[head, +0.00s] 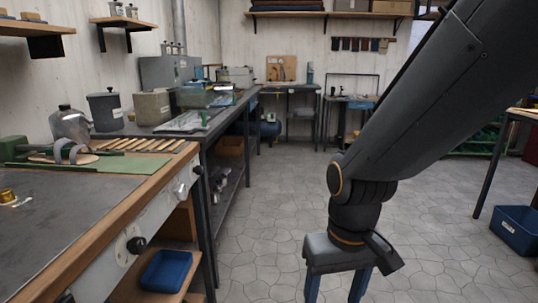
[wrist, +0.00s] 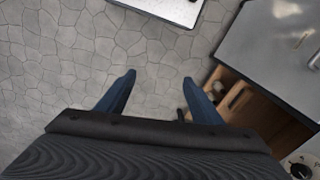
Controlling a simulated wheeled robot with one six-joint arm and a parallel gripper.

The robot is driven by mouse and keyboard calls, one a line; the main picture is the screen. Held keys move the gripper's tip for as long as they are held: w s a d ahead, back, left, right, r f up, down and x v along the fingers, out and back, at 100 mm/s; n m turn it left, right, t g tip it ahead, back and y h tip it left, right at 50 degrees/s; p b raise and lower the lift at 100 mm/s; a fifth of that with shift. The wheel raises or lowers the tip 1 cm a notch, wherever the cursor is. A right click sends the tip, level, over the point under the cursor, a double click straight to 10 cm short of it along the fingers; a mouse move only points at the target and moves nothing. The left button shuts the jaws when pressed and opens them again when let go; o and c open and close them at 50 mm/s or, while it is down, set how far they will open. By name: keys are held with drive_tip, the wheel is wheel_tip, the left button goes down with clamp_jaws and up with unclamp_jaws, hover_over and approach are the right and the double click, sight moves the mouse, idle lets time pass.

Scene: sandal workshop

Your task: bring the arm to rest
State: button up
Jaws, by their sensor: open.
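My gripper (head: 336,290) hangs from my dark grey arm on the right side of the head view, pointing down over the bare floor. In the wrist view my gripper (wrist: 158,85) shows two blue fingers spread well apart. Nothing is between them but the grey stone-patterned floor beyond. In the head view the fingertips are cut off by the lower edge.
A workbench (head: 70,235) with a green mat (head: 115,165) and a sandal stands at left, a blue tray (head: 166,271) below it. A long dark counter runs behind. A blue bin (head: 516,229) is on the floor at right. The middle floor (head: 265,215) is clear.

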drive_tip(key=s+d+r+m+p, duration=0.2)
drive_tip(key=d+r+p, duration=0.5)
drive_tip(key=r+p, duration=0.2)
drive_tip(key=shift+d+r+h+p, duration=0.15)
drive_tip(key=shift+d+h+p, duration=0.15)
drive_tip(key=shift+p, duration=0.75)
drive_tip(key=shift+s, duration=0.1)
